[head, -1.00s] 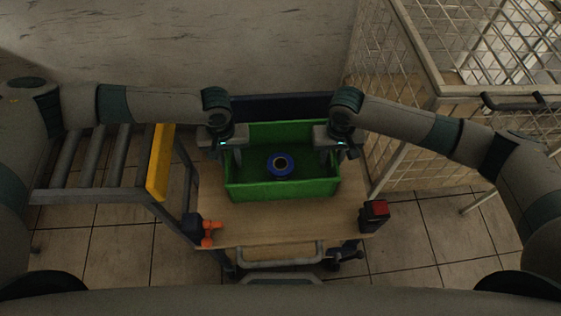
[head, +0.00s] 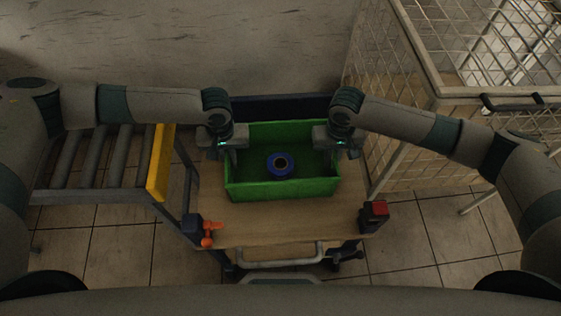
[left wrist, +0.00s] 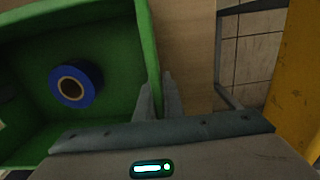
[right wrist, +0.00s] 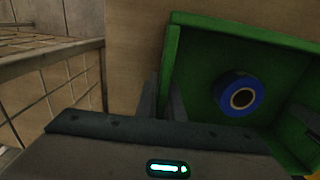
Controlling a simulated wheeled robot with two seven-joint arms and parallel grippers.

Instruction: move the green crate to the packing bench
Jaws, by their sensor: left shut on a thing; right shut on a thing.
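The green crate (head: 282,188) sits on a wooden bench top (head: 280,222) in the head view, with a blue ring-shaped roll (head: 280,164) inside it. My left gripper (head: 234,158) is shut on the crate's left wall; in the left wrist view its fingers (left wrist: 158,98) straddle the green rim (left wrist: 150,50). My right gripper (head: 328,156) is shut on the crate's right wall; in the right wrist view its fingers (right wrist: 163,100) straddle the rim (right wrist: 170,60). The roll also shows in the left wrist view (left wrist: 75,85) and the right wrist view (right wrist: 238,94).
A roller conveyor (head: 95,165) with a yellow end plate (head: 160,162) stands at the left. A wire mesh cage (head: 420,130) stands at the right. An orange-handled clamp (head: 210,232) and a red-topped block (head: 375,212) sit at the bench top's front corners. A wall is behind.

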